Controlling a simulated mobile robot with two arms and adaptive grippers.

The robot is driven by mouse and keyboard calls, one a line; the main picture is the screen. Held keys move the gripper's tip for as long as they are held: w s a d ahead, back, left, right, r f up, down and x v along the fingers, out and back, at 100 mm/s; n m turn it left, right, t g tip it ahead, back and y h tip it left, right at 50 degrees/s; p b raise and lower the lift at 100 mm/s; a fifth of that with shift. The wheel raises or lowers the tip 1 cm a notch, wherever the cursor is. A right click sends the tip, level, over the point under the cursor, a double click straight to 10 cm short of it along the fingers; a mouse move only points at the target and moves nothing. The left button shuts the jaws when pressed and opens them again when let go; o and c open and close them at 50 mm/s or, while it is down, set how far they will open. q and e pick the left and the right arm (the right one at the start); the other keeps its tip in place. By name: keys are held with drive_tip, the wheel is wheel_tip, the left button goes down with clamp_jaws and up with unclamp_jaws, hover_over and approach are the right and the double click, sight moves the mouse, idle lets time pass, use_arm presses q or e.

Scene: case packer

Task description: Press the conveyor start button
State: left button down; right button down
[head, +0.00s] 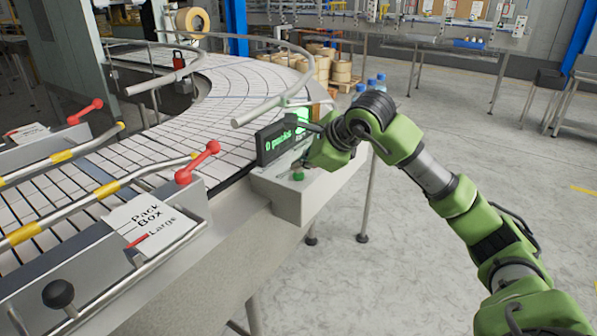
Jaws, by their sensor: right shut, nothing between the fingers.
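A grey control box (290,200) is fixed to the near edge of the conveyor (205,110). A green button (298,175) shows on top of the box. A black display (276,144) reading "0 packs" in green stands behind the button. My right gripper (303,163) reaches in from the right and is shut and empty. Its tip is at the button, just above or beside it; I cannot tell if they touch. The gripper and wrist hide part of the box and the display's right side. My left gripper is out of view.
Metal guide rails with red-knobbed levers (198,162) run along the conveyor. A "Pack Box Large" label (150,222) lies at the lower left. Tape rolls (342,72) and blue-capped bottles stand behind my right wrist. The floor (420,270) below my right arm is clear.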

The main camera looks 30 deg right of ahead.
sight(300, 174)
drive_tip(key=shift+r+p, duration=0.3)
drive_tip(key=shift+r, duration=0.3)
drive_tip(key=shift+r, duration=0.15)
wheel_tip(300, 174, up, 5)
drive_tip(key=p, duration=0.4)
idle(0.4)
